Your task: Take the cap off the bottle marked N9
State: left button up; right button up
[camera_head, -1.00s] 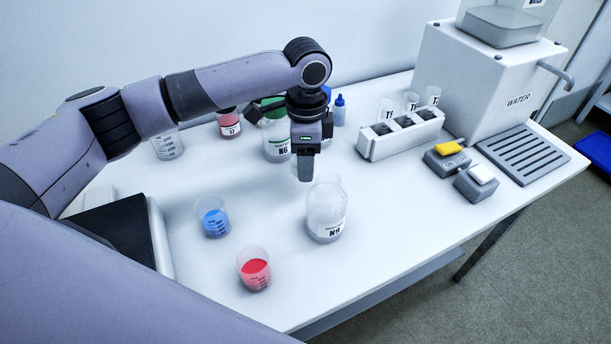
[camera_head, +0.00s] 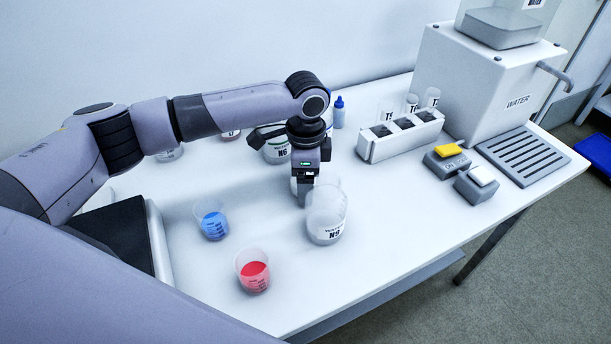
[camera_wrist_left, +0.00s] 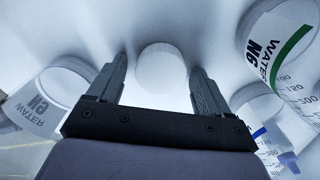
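My left gripper (camera_head: 302,198) points down just left of and behind this bottle. In the wrist view its two fingers (camera_wrist_left: 158,65) are apart. A pale round thing (camera_wrist_left: 162,68) shows between them; I cannot tell whether it is a cap or a vessel, or whether a finger touches it. My right gripper is not in view.
The N6 bottle (camera_head: 277,151) stands behind the gripper. Beakers with blue (camera_head: 212,222) and red (camera_head: 254,274) liquid stand to the left and in front. A tube rack (camera_head: 402,135) and a water dispenser (camera_head: 470,95) are to the right. Table between rack and N9 is clear.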

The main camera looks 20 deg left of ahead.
pick_arm(q)
jog(key=shift+r, duration=0.1)
notch_tip(320, 180, up, 12)
jog(key=p, duration=0.1)
dwell(0.4)
jog(key=shift+s, duration=0.1)
